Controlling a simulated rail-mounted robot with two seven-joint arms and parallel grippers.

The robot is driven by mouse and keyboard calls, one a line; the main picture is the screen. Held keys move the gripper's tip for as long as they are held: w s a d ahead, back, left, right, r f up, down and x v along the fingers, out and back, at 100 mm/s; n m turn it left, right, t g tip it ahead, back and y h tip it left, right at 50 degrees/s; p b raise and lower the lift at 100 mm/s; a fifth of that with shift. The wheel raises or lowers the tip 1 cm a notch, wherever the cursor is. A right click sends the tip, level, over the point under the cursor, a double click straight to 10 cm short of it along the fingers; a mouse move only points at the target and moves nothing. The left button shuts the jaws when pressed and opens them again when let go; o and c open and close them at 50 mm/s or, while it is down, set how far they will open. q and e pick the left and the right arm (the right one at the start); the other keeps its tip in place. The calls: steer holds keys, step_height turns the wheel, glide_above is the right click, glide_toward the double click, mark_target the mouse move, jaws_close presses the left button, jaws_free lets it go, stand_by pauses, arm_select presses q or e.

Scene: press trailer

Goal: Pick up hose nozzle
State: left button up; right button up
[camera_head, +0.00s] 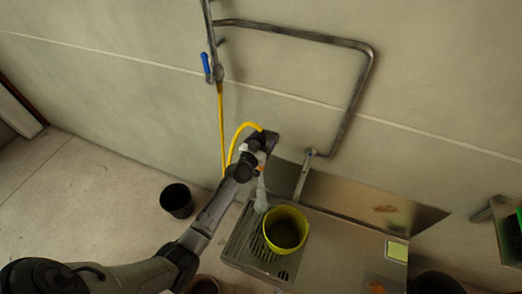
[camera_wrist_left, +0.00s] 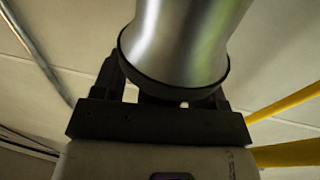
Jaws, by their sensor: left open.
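The hose nozzle shows large in the left wrist view as a shiny metal body (camera_wrist_left: 185,40) with a dark rim, between the two black fingers of my left gripper (camera_wrist_left: 170,90). The gripper is open around it. Whether a finger touches it cannot be told. In the head view my left gripper (camera_head: 262,146) is above the sink's back left side, and it largely hides the nozzle. The yellow hose (camera_head: 240,129) arches up to the gripper there. It also shows at the right of the left wrist view (camera_wrist_left: 285,103). My right gripper is not in view.
A yellow-green bucket (camera_head: 271,240) stands on the metal sink unit (camera_head: 345,236). A bent pipe (camera_head: 365,75) and a blue-handled tap (camera_head: 206,67) are on the wall. A black bucket (camera_head: 177,201) stands on the floor. A yellow sponge-like block (camera_head: 397,250) lies at the right.

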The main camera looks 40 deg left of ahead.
arm_select(q)
steer(key=shift+c, duration=0.2)
steer(key=c, duration=1)
steer(key=shift+o, duration=0.2)
steer(key=shift+r, duration=0.15)
